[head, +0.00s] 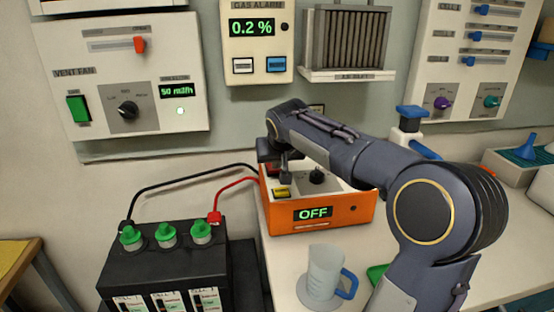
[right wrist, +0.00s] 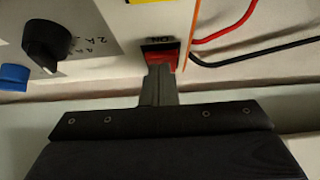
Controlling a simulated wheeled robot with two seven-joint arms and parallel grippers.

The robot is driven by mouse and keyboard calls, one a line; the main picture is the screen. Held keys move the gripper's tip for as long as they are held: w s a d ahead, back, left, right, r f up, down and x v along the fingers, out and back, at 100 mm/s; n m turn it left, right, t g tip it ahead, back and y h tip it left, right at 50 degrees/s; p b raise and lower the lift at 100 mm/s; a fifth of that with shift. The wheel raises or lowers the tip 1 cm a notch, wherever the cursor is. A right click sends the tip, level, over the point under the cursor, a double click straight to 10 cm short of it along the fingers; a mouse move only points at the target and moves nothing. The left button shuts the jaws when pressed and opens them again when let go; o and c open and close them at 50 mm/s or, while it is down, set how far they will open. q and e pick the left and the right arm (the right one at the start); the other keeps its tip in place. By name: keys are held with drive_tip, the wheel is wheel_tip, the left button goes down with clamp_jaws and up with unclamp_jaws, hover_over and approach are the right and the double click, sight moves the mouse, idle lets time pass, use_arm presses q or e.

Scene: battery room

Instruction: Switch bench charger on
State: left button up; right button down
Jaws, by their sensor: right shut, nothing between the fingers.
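The bench charger (head: 284,221) is an orange box with a pale sloped top panel, standing on the white bench. Its display (head: 313,213) reads OFF in green. My right gripper (head: 285,178) points down over the left part of its top panel. In the right wrist view the shut, empty fingers (right wrist: 159,72) are right at a red rocker switch (right wrist: 160,52); whether they touch it I cannot tell. A black knob (head: 317,176) is on the panel, and it also shows in the right wrist view (right wrist: 45,42). My left gripper is out of view.
A black battery (head: 170,262) with green caps stands left, with a black lead (head: 180,181) and red lead (head: 232,184) running to the charger. A clear jug (head: 325,270) with a blue handle stands in front. Wall panels hang behind.

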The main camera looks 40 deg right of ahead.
drive_tip(key=shift+s+f+b, duration=0.15)
drive_tip(key=shift+f+b, duration=0.5)
drive_tip(key=shift+r, duration=0.25)
drive_tip(key=shift+r+p, duration=0.1)
drive_tip(key=shift+p, duration=0.25)
drive_tip(key=shift+r+p, duration=0.55)
drive_tip(key=shift+r, duration=0.15)
drive_tip(key=shift+r+p, duration=0.4)
drive_tip(key=p+v, duration=0.2)
drive_tip(key=v, duration=1)
drive_tip(key=shift+s+a, duration=0.35)
drive_tip(key=shift+s, duration=0.1)
